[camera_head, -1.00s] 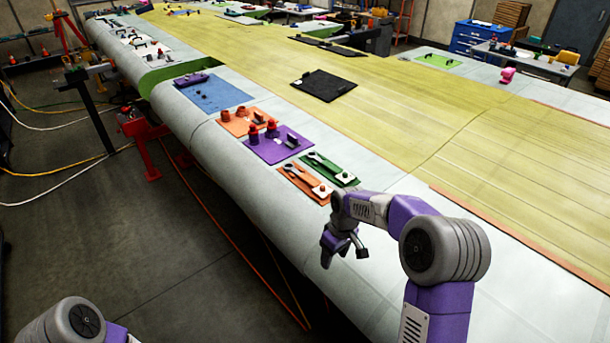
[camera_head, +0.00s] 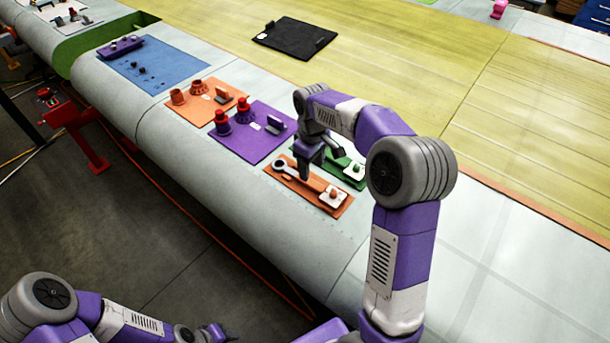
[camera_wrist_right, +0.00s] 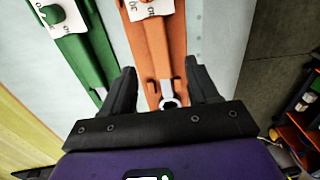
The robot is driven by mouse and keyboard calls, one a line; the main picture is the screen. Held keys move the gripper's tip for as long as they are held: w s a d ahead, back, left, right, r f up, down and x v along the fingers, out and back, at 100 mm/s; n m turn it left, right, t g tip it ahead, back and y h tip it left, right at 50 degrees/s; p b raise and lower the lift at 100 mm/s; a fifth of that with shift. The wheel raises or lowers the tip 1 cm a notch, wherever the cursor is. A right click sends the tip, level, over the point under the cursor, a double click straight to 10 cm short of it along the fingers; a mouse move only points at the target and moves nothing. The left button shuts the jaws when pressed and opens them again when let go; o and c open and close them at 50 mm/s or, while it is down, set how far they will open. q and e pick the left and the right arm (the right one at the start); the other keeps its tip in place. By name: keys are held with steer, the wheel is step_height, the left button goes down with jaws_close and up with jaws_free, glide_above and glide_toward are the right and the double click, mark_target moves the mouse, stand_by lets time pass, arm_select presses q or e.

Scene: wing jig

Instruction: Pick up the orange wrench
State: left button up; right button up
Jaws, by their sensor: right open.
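The orange wrench (camera_head: 312,181) lies on an orange mat (camera_head: 312,202) near the wing's front edge, with a white label at its right end. In the right wrist view, the wrench's pale ring end (camera_wrist_right: 171,101) shows between the fingers. My right gripper (camera_head: 319,165) is open and empty, over the wrench; contact cannot be told. In its wrist view, the two dark fingers (camera_wrist_right: 164,88) stand apart on either side of the orange mat (camera_wrist_right: 179,45). My left gripper (camera_head: 207,333) is low at the bottom of the head view, away from the wing; its jaws are unclear.
A green mat (camera_head: 352,176) with another tool lies just behind, partly hidden by my right gripper. A purple mat (camera_head: 243,150) with red-topped parts and another orange mat (camera_head: 196,114) lie to the left. The wing surface (camera_head: 480,255) to the right is clear.

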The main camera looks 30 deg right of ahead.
mark_target(314, 183)
steer(key=f, duration=0.3)
steer(key=s+f, duration=0.1)
steer(key=f, duration=0.1)
steer(key=shift+d+f, duration=0.25)
steer(key=shift+f, duration=0.1)
steer(key=shift+w+f, duration=0.1)
steer(key=shift+f, duration=0.3)
steer(key=shift+r, duration=0.1)
jaws_close()
